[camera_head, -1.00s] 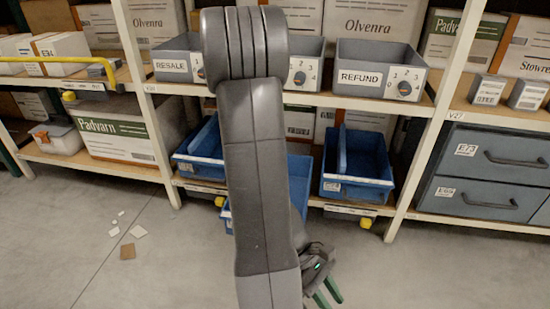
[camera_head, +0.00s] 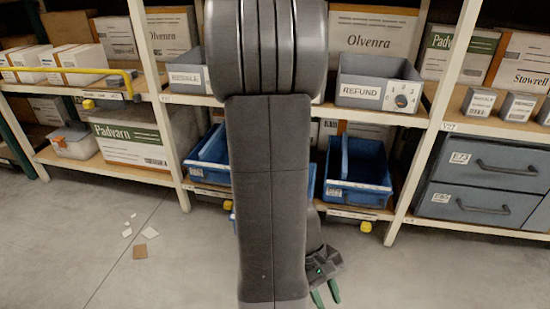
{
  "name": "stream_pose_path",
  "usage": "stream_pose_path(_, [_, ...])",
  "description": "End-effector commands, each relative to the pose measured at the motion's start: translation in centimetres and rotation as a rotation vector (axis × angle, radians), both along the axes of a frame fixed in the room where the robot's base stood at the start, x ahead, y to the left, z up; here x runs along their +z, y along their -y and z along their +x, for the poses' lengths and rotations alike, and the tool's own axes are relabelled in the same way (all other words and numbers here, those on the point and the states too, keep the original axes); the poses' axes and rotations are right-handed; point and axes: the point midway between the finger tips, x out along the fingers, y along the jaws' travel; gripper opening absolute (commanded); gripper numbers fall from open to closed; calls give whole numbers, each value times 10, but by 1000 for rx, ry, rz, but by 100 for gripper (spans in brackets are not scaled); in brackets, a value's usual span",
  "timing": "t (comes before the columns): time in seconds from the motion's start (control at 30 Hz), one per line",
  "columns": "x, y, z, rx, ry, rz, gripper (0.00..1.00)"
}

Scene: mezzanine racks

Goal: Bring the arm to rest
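My arm rises through the middle of the head view, upright and close to the camera, and hides part of the racks behind it. My gripper (camera_head: 326,296) shows at the bottom, just right of the arm, with two green fingers pointing down. The fingers stand apart with a gap between them and nothing visible in the gap. The gripper is in front of the racks, over the grey floor, touching nothing that I can see.
Grey bins marked REFUND (camera_head: 373,92) and RESALE (camera_head: 187,77) stand on the middle shelf. Blue bins (camera_head: 357,190) sit on the lower shelf. Dark drawers (camera_head: 480,205) are at the right. Small scraps (camera_head: 140,251) lie on the otherwise clear floor (camera_head: 60,250) at the left.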

Motion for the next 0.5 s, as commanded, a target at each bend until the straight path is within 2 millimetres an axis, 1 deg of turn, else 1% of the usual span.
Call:
stream_pose_path(0.03, [6, 0, -1, -14, 6, 2, 27])
stream_pose_path(0.13, [9, 1, -2, -34, 14, 4, 27])
stream_pose_path(0.5, [10, 1, -3, -49, 20, 6, 27])
